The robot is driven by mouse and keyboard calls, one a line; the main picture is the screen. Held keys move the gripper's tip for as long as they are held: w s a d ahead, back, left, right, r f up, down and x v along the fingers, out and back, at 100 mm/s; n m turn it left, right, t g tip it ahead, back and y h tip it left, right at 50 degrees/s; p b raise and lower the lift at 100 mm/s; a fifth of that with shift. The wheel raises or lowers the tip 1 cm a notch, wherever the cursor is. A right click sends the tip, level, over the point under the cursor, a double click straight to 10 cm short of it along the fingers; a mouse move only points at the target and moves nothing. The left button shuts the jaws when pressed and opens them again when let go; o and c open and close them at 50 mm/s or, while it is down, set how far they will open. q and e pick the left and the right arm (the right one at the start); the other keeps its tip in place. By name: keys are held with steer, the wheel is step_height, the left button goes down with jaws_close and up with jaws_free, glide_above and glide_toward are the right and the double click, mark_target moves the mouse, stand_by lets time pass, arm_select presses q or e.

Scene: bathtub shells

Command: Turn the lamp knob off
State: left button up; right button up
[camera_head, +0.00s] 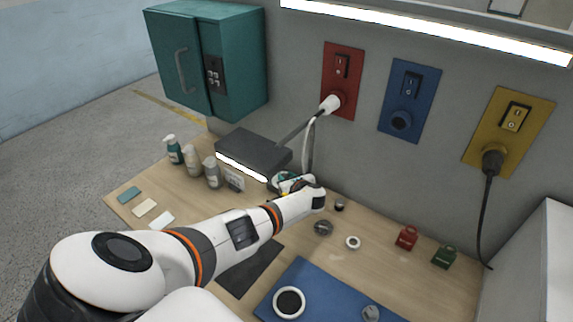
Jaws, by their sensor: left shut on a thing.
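The lamp (252,149) is a dark, flat head with a bright white strip along its front edge, and the strip is lit. A thin grey arm runs from the head up to the right, towards the red wall panel. My left gripper (291,183) is just below and right of the lamp head, close to the tabletop, partly hidden by my own wrist. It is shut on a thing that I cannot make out. The lamp knob cannot be told apart in this view. My right gripper is not in view.
Several bottles (191,160) stand left of the lamp on the wooden table (172,192). Red (342,82), blue (402,100) and yellow (509,131) panels are on the wall, with a black cord (484,205) hanging from the yellow one. A blue mat (327,294) lies in front.

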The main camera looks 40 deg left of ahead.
arm_select(q)
steer(key=shift+r, duration=0.1)
stand_by(0.4)
steer(key=o, duration=1)
steer(key=shift+c, duration=0.2)
steer(key=shift+s+d+r+p, duration=0.1)
steer(key=shift+d+r+p, duration=0.2)
steer(key=shift+d, duration=0.25)
steer(key=p+v, duration=0.1)
steer(key=v, duration=0.9)
steer(key=shift+d, duration=0.4)
